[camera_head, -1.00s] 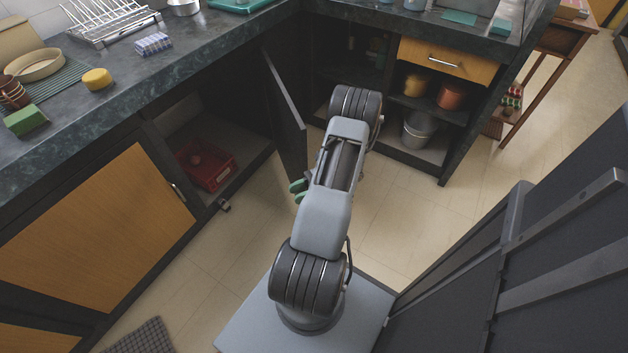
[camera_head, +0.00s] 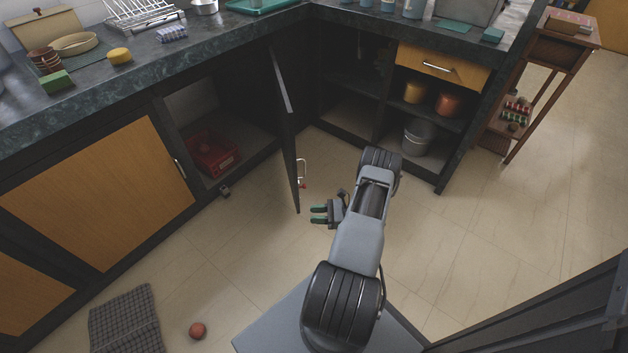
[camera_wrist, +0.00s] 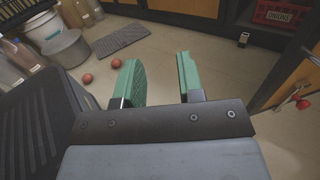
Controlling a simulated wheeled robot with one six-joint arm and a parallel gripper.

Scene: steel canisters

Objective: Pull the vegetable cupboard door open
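The vegetable cupboard door (camera_head: 287,135) stands open, swung out from the corner and seen nearly edge-on. In the wrist view the handle (camera_wrist: 288,98) is at the right edge, on the orange door face (camera_wrist: 303,77). My gripper (camera_head: 319,214) is just right of and below the door's free edge, apart from the handle. In the wrist view its two green fingers (camera_wrist: 161,82) are spread with nothing between them.
A red crate (camera_head: 213,158) stands inside the opened cupboard; its label reads ONIONS in the wrist view (camera_wrist: 278,15). A grey mat (camera_head: 126,318) and a red ball (camera_head: 198,330) lie on the floor. Floor right of my arm is clear.

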